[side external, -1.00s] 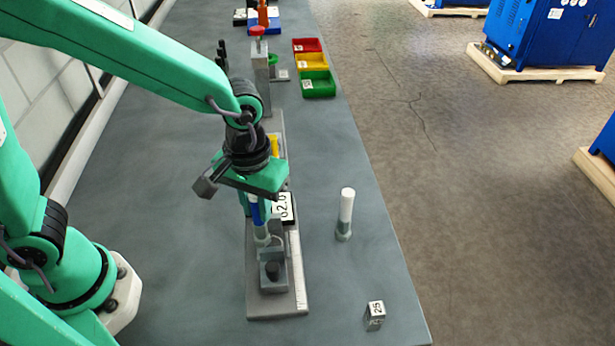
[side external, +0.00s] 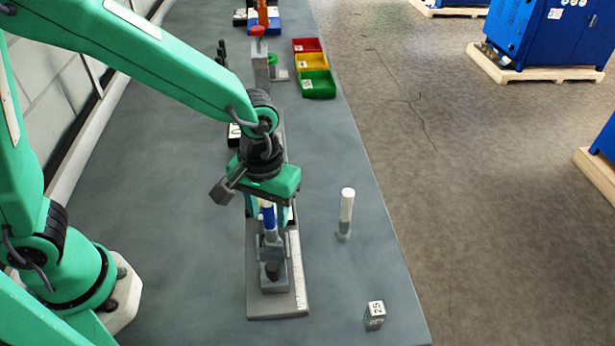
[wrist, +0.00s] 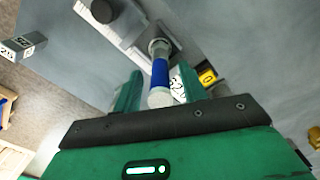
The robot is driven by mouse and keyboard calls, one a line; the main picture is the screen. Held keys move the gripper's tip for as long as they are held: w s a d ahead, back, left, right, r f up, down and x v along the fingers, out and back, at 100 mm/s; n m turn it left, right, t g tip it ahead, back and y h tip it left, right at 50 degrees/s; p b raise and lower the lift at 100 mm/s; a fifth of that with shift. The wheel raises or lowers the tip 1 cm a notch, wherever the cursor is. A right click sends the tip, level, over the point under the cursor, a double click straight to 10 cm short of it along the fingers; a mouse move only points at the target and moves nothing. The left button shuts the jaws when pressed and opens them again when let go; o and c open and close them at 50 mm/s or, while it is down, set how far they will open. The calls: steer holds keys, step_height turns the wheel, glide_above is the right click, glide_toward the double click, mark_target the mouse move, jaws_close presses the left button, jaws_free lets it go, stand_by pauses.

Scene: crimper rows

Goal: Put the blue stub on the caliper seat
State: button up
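The blue stub (side external: 268,217), a blue band between white parts, stands close to upright at the grey caliper seat (side external: 271,250). Its lower end meets the seat; how deep it sits I cannot tell. In the wrist view the stub (wrist: 160,72) points its white end towards me, with a metal round seat (wrist: 159,47) at its far end. My gripper (side external: 270,207) is directly above and around the stub's top. The caliper display (wrist: 178,89) is partly hidden.
A white stub (side external: 347,205) stands in a small holder to the right. A small marked block (side external: 375,315) lies at the front right edge. Red, yellow and green bins (side external: 318,84) are further back.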

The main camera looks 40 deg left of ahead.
steer(key=shift+r, duration=0.15)
step_height(320, 180, up, 12)
steer(key=shift+r, duration=0.1)
stand_by(0.7)
stand_by(0.5)
steer(key=s+a+r+m+t, duration=0.1)
steer(key=s+a+t, duration=0.1)
steer(key=a, duration=0.7)
steer(key=s+a+r+m+t, duration=0.1)
steer(key=s+a+m+t, duration=0.1)
steer(key=s+a, duration=0.3)
steer(key=shift+s+a+r+t, duration=0.25)
steer(key=shift+a+t, duration=0.55)
steer(key=shift+a, duration=1.2)
steer(key=shift+o, duration=0.4)
steer(key=shift+d, duration=0.1)
